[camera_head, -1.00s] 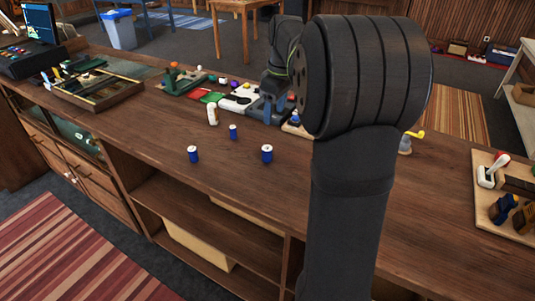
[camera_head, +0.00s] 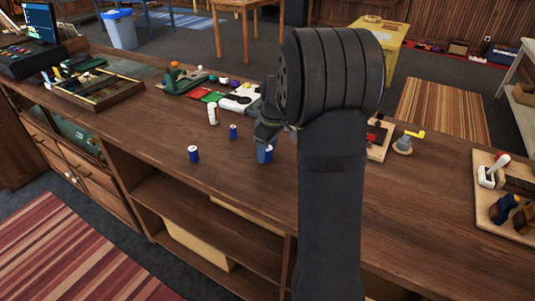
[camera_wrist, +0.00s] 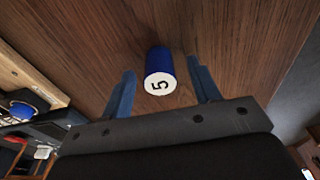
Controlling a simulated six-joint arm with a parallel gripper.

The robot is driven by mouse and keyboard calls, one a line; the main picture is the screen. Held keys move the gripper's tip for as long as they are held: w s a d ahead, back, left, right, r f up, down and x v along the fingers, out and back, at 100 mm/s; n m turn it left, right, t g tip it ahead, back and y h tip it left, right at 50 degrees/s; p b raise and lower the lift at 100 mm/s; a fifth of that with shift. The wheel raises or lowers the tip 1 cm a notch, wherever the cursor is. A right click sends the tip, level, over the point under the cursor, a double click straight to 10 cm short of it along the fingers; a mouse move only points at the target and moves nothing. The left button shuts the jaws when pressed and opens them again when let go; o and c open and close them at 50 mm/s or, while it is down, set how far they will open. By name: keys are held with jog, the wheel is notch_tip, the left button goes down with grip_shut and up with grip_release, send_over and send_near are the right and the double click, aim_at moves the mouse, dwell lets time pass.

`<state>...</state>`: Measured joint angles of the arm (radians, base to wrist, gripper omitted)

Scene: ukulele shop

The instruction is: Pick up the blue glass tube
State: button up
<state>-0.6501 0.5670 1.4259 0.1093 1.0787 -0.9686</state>
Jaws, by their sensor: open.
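Three small blue cylinders with pale tops stand upright on the wooden counter: a left one (camera_head: 193,155), a middle one (camera_head: 233,132) and a right one (camera_head: 269,154). My gripper (camera_head: 264,156) is down at the right one and partly covers it. In the wrist view, a blue cylinder (camera_wrist: 158,60) with a white top marked "5" lies between the two open blue fingers of my gripper (camera_wrist: 161,72). Gaps show on both sides of it, and it is not gripped. Whether any of them is glass cannot be told.
A white bottle (camera_head: 213,114) stands behind the middle cylinder. Behind it are coloured pads and a green tool (camera_head: 174,76). A wooden tray (camera_head: 92,90) lies at the left, and a board with tools (camera_head: 505,200) at the right. The counter front (camera_head: 225,175) is clear.

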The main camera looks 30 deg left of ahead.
aim_at(270, 148)
jog(key=shift+f, duration=0.3)
jog(key=c, duration=1.1)
jog(key=shift+o, duration=0.2)
jog(key=shift+r, duration=0.1)
jog(key=shift+r, duration=0.55)
jog(key=r, duration=0.2)
jog(key=d+r, duration=0.1)
jog(key=shift+w+d+r, duration=0.1)
jog(key=shift+w+r, duration=0.05)
jog(key=shift+r, duration=0.2)
jog(key=w+d+r, duration=0.1)
jog(key=d+r, duration=0.5)
jog(key=d, duration=0.4)
jog(key=shift+d, duration=0.2)
